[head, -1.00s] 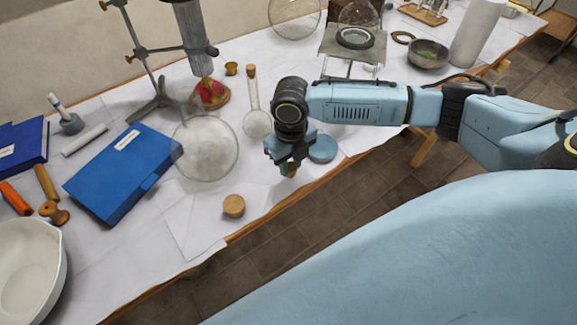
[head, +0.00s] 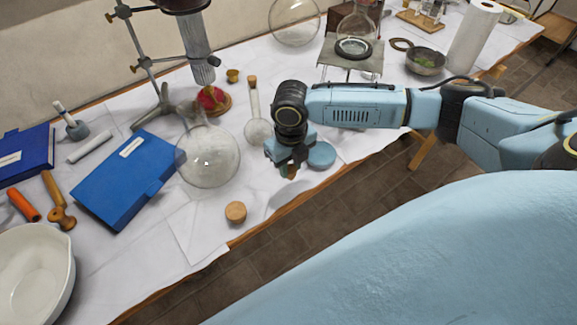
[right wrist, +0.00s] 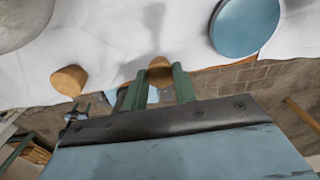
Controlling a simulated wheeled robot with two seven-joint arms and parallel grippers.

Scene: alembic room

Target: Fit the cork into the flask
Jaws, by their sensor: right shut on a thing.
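My right gripper (head: 289,167) is shut on a small brown cork (right wrist: 158,64), held near the table's front edge. In the right wrist view the cork sits between the two green fingers (right wrist: 157,86); the fingers hide part of it. A large clear round flask (head: 208,157) stands on the white paper to the left of the gripper; its neck points to the back and its mouth is hard to make out. A corner of it seems to show in the right wrist view (right wrist: 22,22). A second, wider cork (head: 236,212) lies on the table front-left of the gripper. My left gripper is out of view.
A slim corked flask (head: 258,131) stands just left of my right wrist. A blue disc (head: 321,155) lies right of the gripper. A blue book (head: 125,180) and a white bowl (head: 28,275) are at left. The paper around the wider cork is clear.

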